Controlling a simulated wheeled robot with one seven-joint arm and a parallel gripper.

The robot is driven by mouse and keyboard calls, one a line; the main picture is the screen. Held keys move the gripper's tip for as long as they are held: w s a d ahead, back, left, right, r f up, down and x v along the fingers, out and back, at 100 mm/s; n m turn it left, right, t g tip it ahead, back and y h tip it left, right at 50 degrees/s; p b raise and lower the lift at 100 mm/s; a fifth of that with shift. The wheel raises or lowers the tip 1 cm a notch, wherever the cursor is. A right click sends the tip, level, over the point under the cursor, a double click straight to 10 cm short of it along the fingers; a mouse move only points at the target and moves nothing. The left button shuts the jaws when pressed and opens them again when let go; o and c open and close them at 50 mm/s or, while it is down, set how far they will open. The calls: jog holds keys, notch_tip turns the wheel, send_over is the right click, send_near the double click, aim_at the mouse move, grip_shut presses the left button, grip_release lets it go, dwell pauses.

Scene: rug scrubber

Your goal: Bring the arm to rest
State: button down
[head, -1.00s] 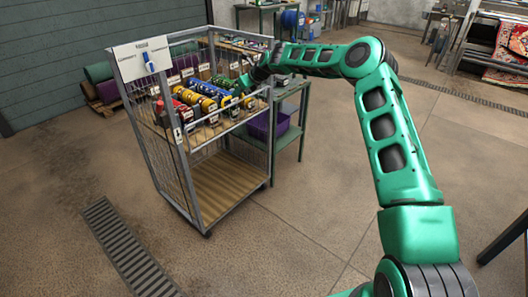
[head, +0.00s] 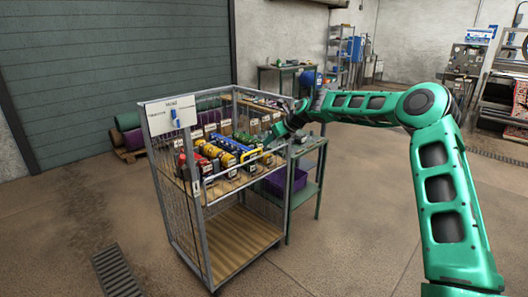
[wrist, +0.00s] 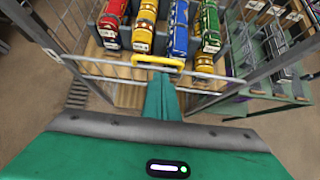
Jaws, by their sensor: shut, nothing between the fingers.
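My green arm reaches from the right of the head view to the wire cage cart (head: 213,222). My gripper (head: 268,149) is at the cart's front right corner, by its upper shelf. In the wrist view my gripper (wrist: 163,88) looks shut and empty, with its tip beside a yellow bar (wrist: 158,62) at the shelf's front rail. I cannot tell whether they touch.
A green side table (head: 305,180) with a purple bin (head: 285,182) below stands right of the cart. A sign board (head: 170,114) tops the cart's left corner. Rolled rugs (head: 130,130) lie by the shutter. Floor in front is open, with a drain grate (head: 118,270).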

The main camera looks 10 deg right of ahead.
jog(key=s+d+r+n+g+h, duration=0.15)
jog(key=s+d+n, duration=0.45)
jog(key=s, duration=0.8)
jog(key=s+d+r+n+g+h, duration=0.1)
jog(key=s+d+n+g+h, duration=0.15)
jog(key=s+d+n, duration=0.8)
jog(key=s+d+r+m+g+h, duration=0.1)
jog(key=s+d+r+g+h, duration=0.2)
jog(key=s, duration=1.5)
jog(key=s+d+f+n, duration=0.1)
jog(key=s+f+n, duration=0.1)
jog(key=s, duration=1.2)
jog(key=s+d+f+n+y, duration=0.1)
jog(key=s+n, duration=0.4)
jog(key=s, duration=0.9)
notch_tip(320, 180, down, 2)
jog(key=shift+d+f+g+y, duration=0.1)
jog(key=shift+d+g+y, duration=0.2)
jog(key=shift+d, duration=0.35)
jog(key=shift+w, duration=0.1)
jog(key=shift+w+f, duration=0.2)
jog(key=shift+w, duration=0.4)
